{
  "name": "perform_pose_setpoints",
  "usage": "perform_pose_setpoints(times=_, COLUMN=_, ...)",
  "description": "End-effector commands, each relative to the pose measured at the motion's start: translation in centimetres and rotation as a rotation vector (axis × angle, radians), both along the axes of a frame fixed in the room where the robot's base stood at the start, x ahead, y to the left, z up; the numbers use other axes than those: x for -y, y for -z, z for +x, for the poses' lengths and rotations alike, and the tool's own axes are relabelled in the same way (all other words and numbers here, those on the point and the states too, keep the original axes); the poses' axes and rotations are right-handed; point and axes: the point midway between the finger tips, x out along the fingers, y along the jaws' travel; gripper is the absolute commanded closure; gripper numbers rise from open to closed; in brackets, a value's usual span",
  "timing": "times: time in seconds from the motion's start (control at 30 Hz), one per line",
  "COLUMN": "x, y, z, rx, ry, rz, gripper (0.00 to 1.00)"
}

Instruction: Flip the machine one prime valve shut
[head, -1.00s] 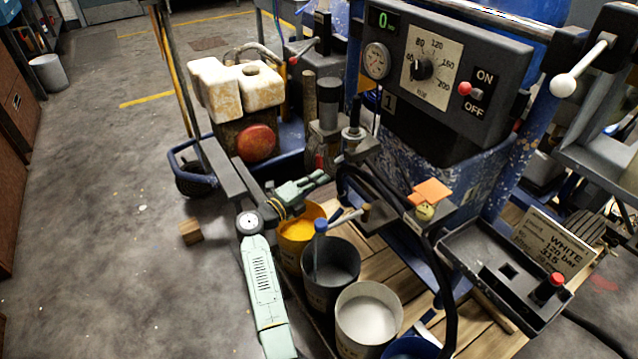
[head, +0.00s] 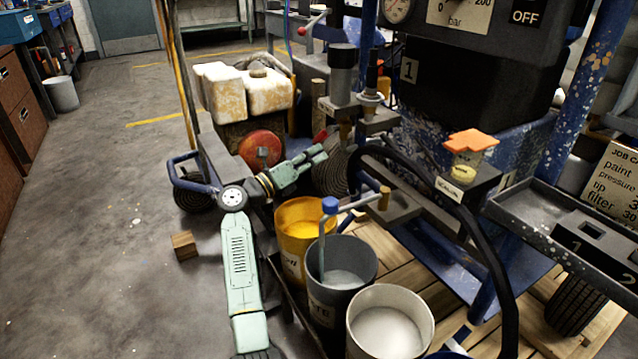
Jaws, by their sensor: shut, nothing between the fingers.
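Machine one carries a plate marked 1 (head: 409,69) on its dark housing. I cannot tell for sure which part is its prime valve. A pump block with a grey cylinder (head: 343,75) and a black-topped fitting (head: 371,92) stands left of the plate. A small red part (head: 320,137) shows low beside it, partly hidden. A short bar with a brass-coloured end (head: 384,198) sticks out above the buckets. My gripper (head: 320,154) is shut and empty, in front of the pump block and above the yellow paint bucket. I cannot tell whether it touches anything.
A black hose (head: 487,250) loops down at the right.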

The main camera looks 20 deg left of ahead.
Motion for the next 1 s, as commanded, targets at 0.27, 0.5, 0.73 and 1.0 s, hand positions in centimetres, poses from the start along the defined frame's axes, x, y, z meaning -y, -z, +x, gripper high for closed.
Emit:
perform_pose_setpoints(times=0.27, x=-1.1, y=-0.5, z=1.0, rx=0.131, ry=-0.001, rz=0.13, gripper=1.0)
perform_pose_setpoints(times=0.5, x=-1.5, y=-1.2, z=1.4, rx=0.126, ry=-0.001, rz=0.126, gripper=1.0)
perform_pose_setpoints(times=0.73, x=-1.6, y=-1.3, z=1.6, rx=0.124, ry=-0.001, rz=0.123, gripper=1.0)
perform_pose_setpoints(times=1.0, x=-1.6, y=-1.4, z=1.6, rx=0.124, ry=-0.001, rz=0.123, gripper=1.0)
